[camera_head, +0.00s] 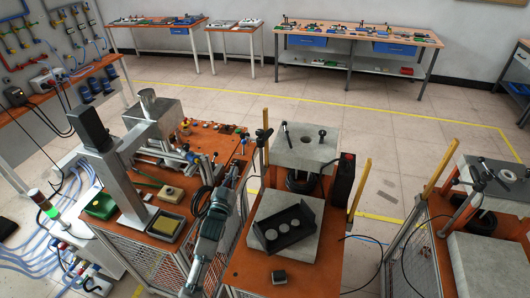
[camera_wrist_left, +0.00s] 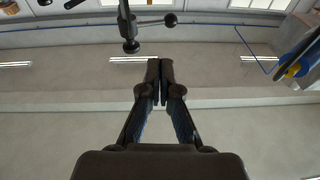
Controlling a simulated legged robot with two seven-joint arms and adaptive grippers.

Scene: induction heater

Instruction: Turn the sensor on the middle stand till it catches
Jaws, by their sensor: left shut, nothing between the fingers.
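The middle stand (camera_head: 288,248) has an orange top with a grey slab on it. A dark sensor-like fitting with a crossbar (camera_head: 264,136) stands upright at its back left. In the left wrist view a dark rod with a ball-ended arm and a round lower end (camera_wrist_left: 131,46) shows just beyond my fingertips, a little to the left; it is probably this fitting. My left gripper (camera_head: 241,152) reaches up beside the left of the middle stand. In the wrist view its fingers (camera_wrist_left: 160,68) are together, with nothing between them, apart from the rod. My right gripper is out of view.
A black tray with round discs (camera_head: 284,232) lies on the slab. A yellow post (camera_head: 359,184) rises at the right. The crowded left workbench (camera_head: 130,190) is close to my arm.

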